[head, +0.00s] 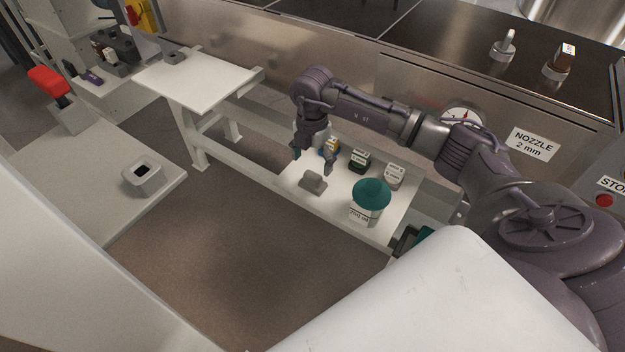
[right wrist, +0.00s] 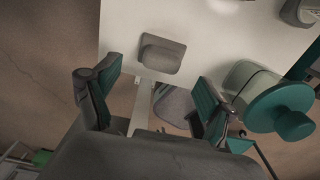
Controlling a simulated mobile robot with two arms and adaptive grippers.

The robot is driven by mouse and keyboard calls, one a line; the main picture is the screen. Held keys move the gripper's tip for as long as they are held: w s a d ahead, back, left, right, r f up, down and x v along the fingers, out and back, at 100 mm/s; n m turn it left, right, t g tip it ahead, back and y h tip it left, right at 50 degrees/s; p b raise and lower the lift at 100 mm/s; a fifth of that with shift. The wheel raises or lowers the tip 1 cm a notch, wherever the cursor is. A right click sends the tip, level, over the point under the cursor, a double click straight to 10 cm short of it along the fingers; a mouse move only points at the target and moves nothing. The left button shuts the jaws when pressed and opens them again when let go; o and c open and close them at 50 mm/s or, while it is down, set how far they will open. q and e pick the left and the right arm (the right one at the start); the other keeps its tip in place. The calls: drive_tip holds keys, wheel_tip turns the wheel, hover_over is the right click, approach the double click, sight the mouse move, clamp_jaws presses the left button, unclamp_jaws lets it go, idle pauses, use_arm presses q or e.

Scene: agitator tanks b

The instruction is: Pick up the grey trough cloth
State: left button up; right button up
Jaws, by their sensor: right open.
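A small grey piece with rounded corners, which looks like the trough cloth (head: 313,182), lies near the front left of a low white shelf (head: 338,205). In the right wrist view the cloth (right wrist: 162,54) sits at the shelf's edge, beyond my fingertips and roughly centred between them. My right gripper (head: 313,160) is open and empty, just above and behind the cloth in the head view. Its teal-padded fingers (right wrist: 155,95) are spread wide in the right wrist view, with nothing between them in contact. My left gripper is in neither view.
A jar with a teal lid (head: 371,193) stands right of the cloth, close to my right finger in the right wrist view (right wrist: 275,103). A white side table (head: 196,80) is to the left. Open floor (head: 240,250) lies in front.

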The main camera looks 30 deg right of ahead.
sight(313, 174)
drive_tip(key=f, duration=0.3)
drive_tip(key=f+p, duration=0.1)
drive_tip(key=shift+s+f, duration=0.15)
drive_tip(key=shift+s, duration=0.1)
drive_tip(key=shift+f, duration=0.5)
drive_tip(key=c, duration=1.2)
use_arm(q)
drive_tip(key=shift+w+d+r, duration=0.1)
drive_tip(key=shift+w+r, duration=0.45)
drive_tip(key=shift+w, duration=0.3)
use_arm(e)
drive_tip(key=shift+c, duration=0.2)
